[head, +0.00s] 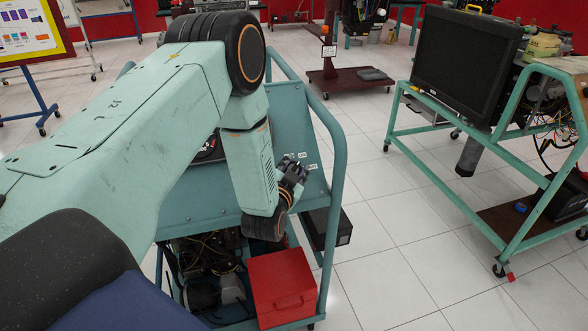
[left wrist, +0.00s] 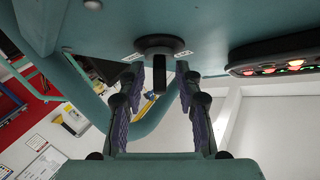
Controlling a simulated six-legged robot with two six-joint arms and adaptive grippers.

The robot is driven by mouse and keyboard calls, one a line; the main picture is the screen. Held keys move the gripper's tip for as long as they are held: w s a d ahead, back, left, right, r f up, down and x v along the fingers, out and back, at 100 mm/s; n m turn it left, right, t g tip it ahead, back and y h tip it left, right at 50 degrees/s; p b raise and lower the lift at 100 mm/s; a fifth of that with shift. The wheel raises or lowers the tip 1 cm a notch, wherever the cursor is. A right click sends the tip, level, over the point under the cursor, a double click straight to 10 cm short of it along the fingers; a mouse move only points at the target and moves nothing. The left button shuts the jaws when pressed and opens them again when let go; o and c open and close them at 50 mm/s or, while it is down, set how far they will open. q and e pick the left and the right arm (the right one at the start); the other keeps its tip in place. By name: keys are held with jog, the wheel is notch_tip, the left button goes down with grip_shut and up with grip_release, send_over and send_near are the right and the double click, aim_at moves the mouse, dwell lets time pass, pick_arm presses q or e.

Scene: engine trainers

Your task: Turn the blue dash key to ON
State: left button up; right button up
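The dash key (left wrist: 159,78) looks dark in the left wrist view and sticks out of a round black switch base (left wrist: 160,45). Small white labels sit on both sides of the base; their words are too small to read there. The key is on the blue dash panel (head: 287,112) of a wheeled engine trainer. My left gripper (head: 298,170) is at the panel's right part, near white labels. In the left wrist view its fingers (left wrist: 160,80) are open, one on each side of the key, with gaps visible. In the head view my gripper hides the key. My right gripper is not in view.
A teal tube frame (head: 336,165) curves around the panel's right side. A red box (head: 281,287) sits low on the trainer. An indicator strip (left wrist: 275,65) with red and green lights is beside the switch. Another trainer (head: 470,140) stands right, with clear tiled floor between.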

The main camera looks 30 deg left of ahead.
pick_arm(q)
jog(key=v, duration=1.2)
jog(key=shift+f, duration=0.1)
jog(key=s+d+f+n+g+h+b, duration=0.1)
jog(key=s+d+f+g+h, duration=0.15)
jog(key=s+f+g, duration=0.35)
jog(key=s+d+f+n+g+h, duration=0.1)
jog(key=s+d+f+n+g, duration=0.2)
jog(key=f, duration=0.5)
jog(key=s+d+f+g+b, duration=0.1)
jog(key=s+d+f+g, duration=0.1)
jog(key=s, duration=0.8)
jog(key=s+d+f+m+g+h+b, duration=0.1)
jog(key=s+d+f+g+b, duration=0.1)
jog(key=s+f+g, duration=0.2)
jog(key=s+f, duration=0.3)
jog(key=s, duration=0.3)
jog(key=shift+g, duration=0.3)
